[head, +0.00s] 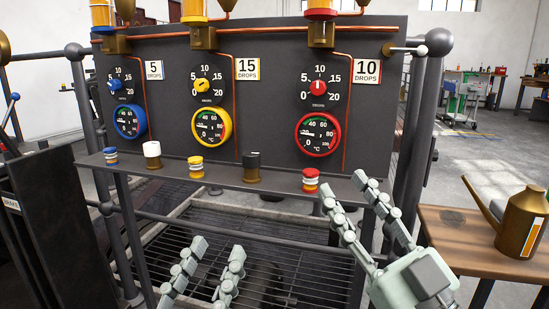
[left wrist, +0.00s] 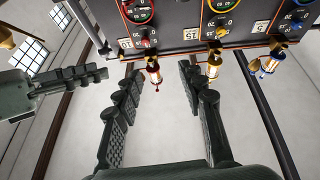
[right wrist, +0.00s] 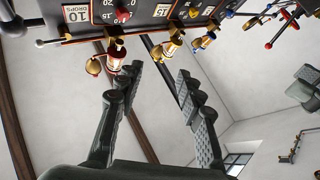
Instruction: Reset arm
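My left gripper (head: 210,272) is low in front of the panel in the head view, its two fingers apart with nothing between them. My left gripper's fingers also show apart in the left wrist view (left wrist: 158,88). My right gripper (head: 352,190) is at the right, below the red gauge and by the shelf's right end, its fingers apart and empty. Its spread fingers also show in the right wrist view (right wrist: 158,85). The dark panel (head: 270,110) carries a blue knob (head: 115,86), a yellow knob (head: 207,86) and a red knob (head: 318,87), each above a gauge.
A narrow shelf (head: 225,178) under the panel holds several coloured caps and knobs. A wooden table (head: 452,238) with a brass oil can (head: 522,222) stands at the right. A floor grate (head: 290,245) lies below. A white-tipped lever (head: 420,50) sticks out at the panel's upper right.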

